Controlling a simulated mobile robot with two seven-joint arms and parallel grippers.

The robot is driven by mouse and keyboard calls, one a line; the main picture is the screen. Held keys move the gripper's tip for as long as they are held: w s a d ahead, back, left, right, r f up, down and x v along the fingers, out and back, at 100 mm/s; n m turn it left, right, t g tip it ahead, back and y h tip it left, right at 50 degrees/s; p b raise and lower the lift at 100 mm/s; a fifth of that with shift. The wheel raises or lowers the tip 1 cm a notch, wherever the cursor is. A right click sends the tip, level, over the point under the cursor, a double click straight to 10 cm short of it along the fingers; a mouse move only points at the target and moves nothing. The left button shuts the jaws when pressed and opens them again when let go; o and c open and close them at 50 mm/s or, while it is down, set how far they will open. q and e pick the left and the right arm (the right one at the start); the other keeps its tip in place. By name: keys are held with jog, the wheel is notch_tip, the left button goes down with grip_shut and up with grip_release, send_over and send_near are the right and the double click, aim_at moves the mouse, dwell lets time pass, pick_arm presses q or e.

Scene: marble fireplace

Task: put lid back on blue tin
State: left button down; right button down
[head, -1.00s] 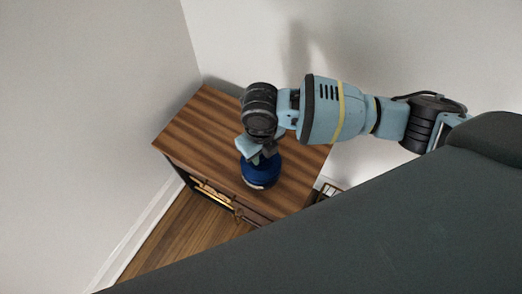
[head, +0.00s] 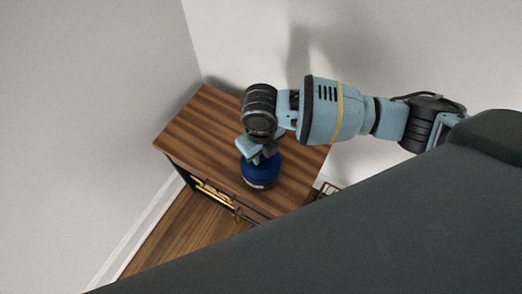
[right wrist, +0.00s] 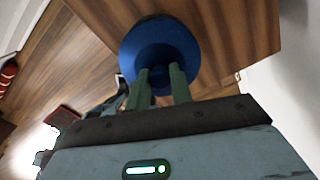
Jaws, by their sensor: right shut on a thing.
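The blue tin (head: 260,178) stands upright near the front edge of the striped wooden cabinet top. My right gripper (head: 264,158) points down at its top. In the right wrist view, the fingers (right wrist: 161,84) are shut on the knob of the round blue lid (right wrist: 158,40). The lid hides the tin in that view, and the gripper covers part of the tin's top in the head view. I cannot tell whether the lid is seated or a little above the rim. My left gripper is not in view.
The wooden cabinet (head: 205,125) stands in a corner against pale walls. Its top is clear to the left of the tin. Its front has an open compartment with light-coloured items (head: 212,192). A small rack-like object (head: 328,189) stands beside it on the right.

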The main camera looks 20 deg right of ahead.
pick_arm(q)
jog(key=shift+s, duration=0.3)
pick_arm(e)
jog(key=c, duration=1.5)
grip_release()
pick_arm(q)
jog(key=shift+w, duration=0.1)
pick_arm(e)
jog(key=o, duration=0.3)
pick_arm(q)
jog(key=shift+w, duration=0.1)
pick_arm(e)
jog(key=shift+o, duration=0.5)
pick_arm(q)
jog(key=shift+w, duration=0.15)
pick_arm(e)
jog(key=o, duration=0.4)
